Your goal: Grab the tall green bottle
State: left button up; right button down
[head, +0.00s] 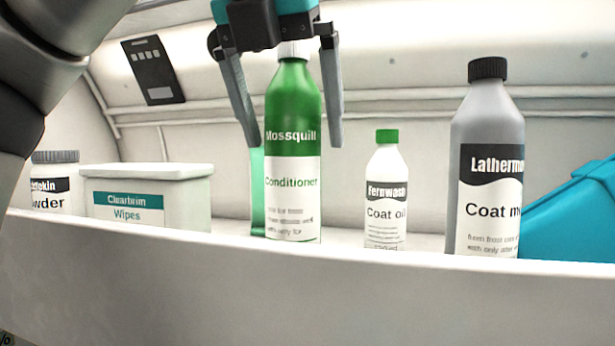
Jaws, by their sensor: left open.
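The tall green bottle (293,185), labelled Mossquill Conditioner, stands upright on the white shelf (300,290) near the middle of the head view. Its white cap shows just below my gripper's palm. My left gripper (289,145) comes down from above with its fingers open, one on each side of the bottle's upper part. The bottle's foot is hidden by the shelf's front lip. My right gripper is not in view.
A small white Coat oil bottle (386,195) with a green cap and a grey Lathermoor bottle (485,165) stand to the right, before a teal object (575,215). A wipes box (150,195) and a powder jar (57,185) stand left. A translucent green thing (257,190) is beside the green bottle.

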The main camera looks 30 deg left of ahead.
pick_arm(q)
jog(key=shift+a, duration=0.15)
jog(key=shift+c, duration=1.2)
grip_shut()
